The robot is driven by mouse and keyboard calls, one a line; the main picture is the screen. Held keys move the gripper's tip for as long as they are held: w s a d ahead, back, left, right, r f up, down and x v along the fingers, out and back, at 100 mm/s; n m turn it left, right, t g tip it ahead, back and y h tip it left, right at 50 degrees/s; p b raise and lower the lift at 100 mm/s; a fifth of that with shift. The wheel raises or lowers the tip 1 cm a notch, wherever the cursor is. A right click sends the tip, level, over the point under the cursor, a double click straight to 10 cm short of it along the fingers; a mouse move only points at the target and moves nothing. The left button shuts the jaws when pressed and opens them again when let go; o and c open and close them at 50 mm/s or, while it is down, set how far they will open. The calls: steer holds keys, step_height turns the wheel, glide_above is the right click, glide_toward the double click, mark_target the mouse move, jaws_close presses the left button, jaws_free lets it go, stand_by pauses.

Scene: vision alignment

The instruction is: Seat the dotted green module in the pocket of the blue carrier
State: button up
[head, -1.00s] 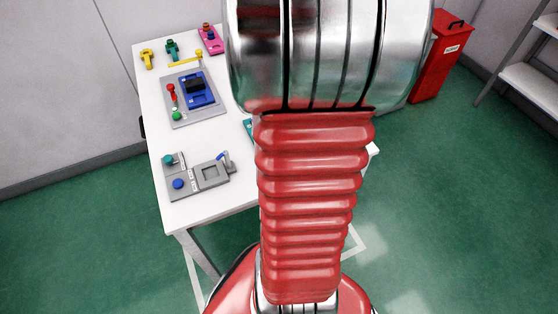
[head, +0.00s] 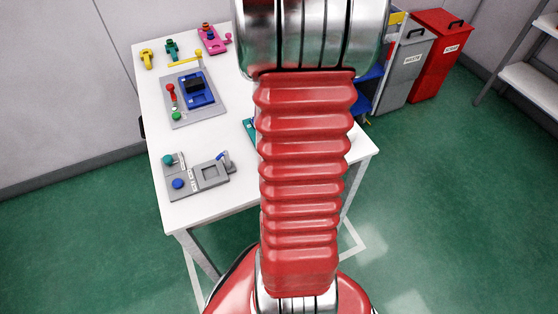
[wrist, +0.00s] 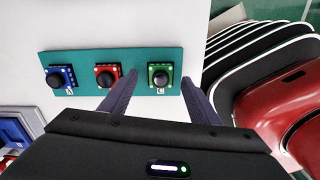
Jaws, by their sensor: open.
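The green module (wrist: 160,76) with a black knob sits at the right end of a teal strip (wrist: 84,57) in the wrist view; small pale marks show on it. My gripper (wrist: 159,83) is open and empty. Its fingers show on either side of the green module; I cannot tell how far above it they are. The blue carrier (head: 209,94) stands on a grey plate in the head view, with a dark block in its middle. A blue part, likely the carrier, shows at the wrist view's lower left edge (wrist: 13,131). My arm hides my gripper and the modules in the head view.
A blue module (wrist: 61,78) and a red module (wrist: 107,76) share the strip. A grey fixture (head: 211,182) stands at the table's near left, with a red lever (head: 170,91) beside the carrier. Yellow, teal and pink parts stand at the back. Grey and red bins stand beyond the table.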

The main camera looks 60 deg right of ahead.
steer(key=shift+f, duration=0.65)
steer(key=shift+c, duration=0.5)
steer(key=c, duration=1.1)
steer(key=shift+r, duration=0.1)
steer(key=shift+c, duration=0.2)
step_height(320, 180, up, 10)
